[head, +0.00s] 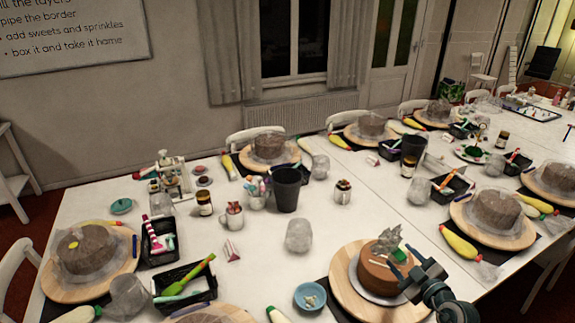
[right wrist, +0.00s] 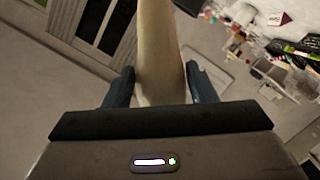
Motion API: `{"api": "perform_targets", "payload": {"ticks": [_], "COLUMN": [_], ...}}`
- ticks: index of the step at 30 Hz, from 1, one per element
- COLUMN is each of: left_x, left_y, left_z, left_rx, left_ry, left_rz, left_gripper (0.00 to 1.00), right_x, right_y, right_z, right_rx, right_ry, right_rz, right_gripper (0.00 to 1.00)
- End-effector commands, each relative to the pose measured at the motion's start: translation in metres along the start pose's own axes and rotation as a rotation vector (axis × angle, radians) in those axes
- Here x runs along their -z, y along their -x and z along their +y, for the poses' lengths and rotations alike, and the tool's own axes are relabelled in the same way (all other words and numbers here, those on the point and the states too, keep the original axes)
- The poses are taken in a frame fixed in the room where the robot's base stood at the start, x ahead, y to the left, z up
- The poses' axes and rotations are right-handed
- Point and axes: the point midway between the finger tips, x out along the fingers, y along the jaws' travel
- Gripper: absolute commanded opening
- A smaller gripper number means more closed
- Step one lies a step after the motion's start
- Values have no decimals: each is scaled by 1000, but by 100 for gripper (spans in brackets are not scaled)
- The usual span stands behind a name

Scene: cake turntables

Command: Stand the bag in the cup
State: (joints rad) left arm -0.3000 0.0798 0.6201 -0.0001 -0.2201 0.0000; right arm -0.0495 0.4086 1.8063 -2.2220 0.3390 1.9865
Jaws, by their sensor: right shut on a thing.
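My right gripper (head: 406,266) is above the brown cake at the front right in the head view. In the right wrist view my right gripper (right wrist: 161,88) is shut on a pale cream bag (right wrist: 160,62), which stretches away between the fingers. In the head view a crinkled grey, see-through part of the bag (head: 387,242) and a green part show just beyond the fingers; the rest is hidden. A dark, tall cup (head: 286,190) stands upright mid-table, left of and beyond the gripper. A similar dark cup (head: 411,156) stands farther right. My left gripper is not in view.
The brown cake (head: 378,272) stands on a round wooden board (head: 342,290). A clear crumpled container (head: 299,235) and a white mug (head: 231,215) stand near the first cup. A blue bowl (head: 310,296) is at the front.

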Motion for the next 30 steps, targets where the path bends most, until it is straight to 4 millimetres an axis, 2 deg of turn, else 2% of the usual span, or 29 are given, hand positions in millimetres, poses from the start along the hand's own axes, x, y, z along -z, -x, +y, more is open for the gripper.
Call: {"api": "perform_targets", "payload": {"ticks": [5,12,18,24,30], "left_x": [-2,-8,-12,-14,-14], "left_y": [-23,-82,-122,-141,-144], "left_z": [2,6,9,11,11], "left_rx": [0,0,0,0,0], "left_ry": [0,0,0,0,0], "left_rz": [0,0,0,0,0], "left_gripper": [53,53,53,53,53], "right_x": [1,15,30,40,44], "right_y": [3,21,43,58,63], "right_z": [-23,-87,-129,-149,-153], "right_rx": [23,102,155,182,190], "right_ry": [0,7,20,29,33], "right_rz": [22,83,124,144,148], "right_gripper": [43,43,43,43,43]}}
